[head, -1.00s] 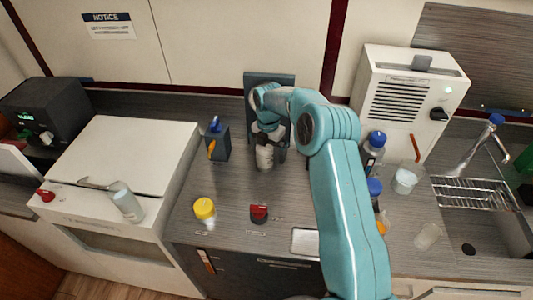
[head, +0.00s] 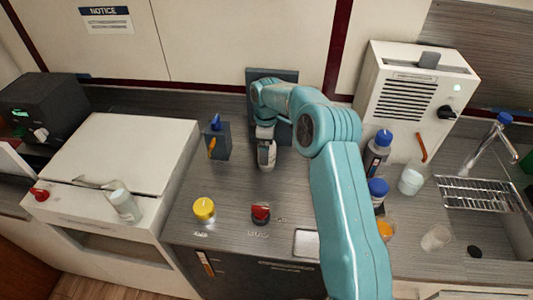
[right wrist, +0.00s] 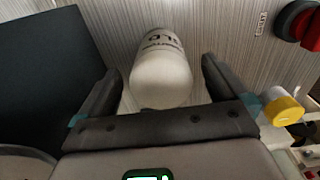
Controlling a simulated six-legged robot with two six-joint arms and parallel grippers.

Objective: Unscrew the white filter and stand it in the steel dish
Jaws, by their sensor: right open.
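The white filter (head: 267,155) is below my right arm's wrist, in front of the dark wall panel (head: 286,77). In the right wrist view the filter (right wrist: 160,75) is a white rounded cylinder with dark print, between the two fingers. My right gripper (right wrist: 162,66) is open, with a gap on each side of the filter. How the filter's far end is attached is hidden. The steel dish (head: 306,243) is a shallow tray at the counter's front, partly covered by my right arm. My left gripper is not in view.
A dark box with a blue top (head: 216,140) stands left of the filter. A yellow-capped jar (head: 204,209) and a red knob (head: 261,214) sit nearer the front. Blue-capped bottles (head: 377,152) and a beaker (head: 411,180) stand right of my arm.

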